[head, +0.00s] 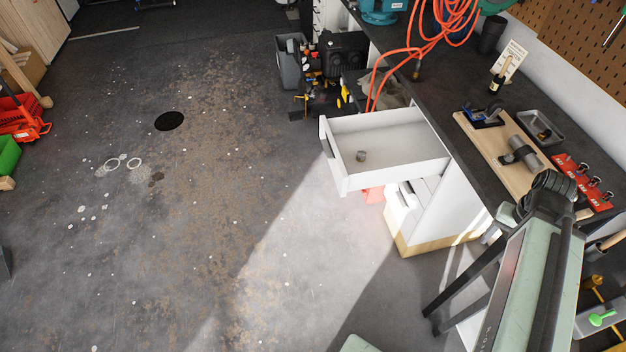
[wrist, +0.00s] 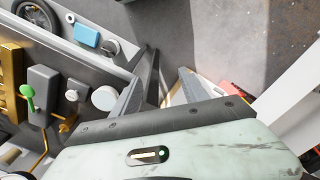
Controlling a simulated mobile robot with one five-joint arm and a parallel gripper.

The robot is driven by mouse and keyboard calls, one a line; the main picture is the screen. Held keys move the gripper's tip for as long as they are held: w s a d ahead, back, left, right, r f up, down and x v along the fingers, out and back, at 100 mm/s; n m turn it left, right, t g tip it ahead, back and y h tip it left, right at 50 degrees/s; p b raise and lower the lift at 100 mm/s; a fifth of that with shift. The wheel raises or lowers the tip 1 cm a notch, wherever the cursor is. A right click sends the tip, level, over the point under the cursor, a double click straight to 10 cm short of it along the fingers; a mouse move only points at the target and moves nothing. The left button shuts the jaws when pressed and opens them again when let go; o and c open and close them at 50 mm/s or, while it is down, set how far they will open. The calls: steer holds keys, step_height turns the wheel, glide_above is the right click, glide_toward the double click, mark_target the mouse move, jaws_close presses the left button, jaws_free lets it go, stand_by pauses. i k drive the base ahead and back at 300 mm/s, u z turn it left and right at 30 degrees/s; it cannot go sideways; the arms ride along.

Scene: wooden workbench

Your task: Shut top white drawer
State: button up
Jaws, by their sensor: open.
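The top white drawer (head: 408,140) is pulled far out of the white cabinet (head: 437,212) under the bench, its front (head: 330,155) facing left over the floor. A small grey-brown round piece (head: 361,156) lies inside it. My gripper (wrist: 160,88) shows in the wrist view with its fingers apart and nothing between them.
A lower drawer (head: 400,208) sticks out slightly below.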

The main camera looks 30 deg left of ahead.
mark_target(400, 145)
steer(key=k, duration=0.8)
steer(key=z, duration=0.05)
steer(key=i, duration=0.9)
steer(key=u, duration=0.9)
steer(key=i, duration=0.95)
steer(key=u, duration=0.65)
steer(key=k, duration=0.9)
steer(key=u, duration=0.2)
steer(key=i, duration=0.9)
steer(key=z, duration=1.15)
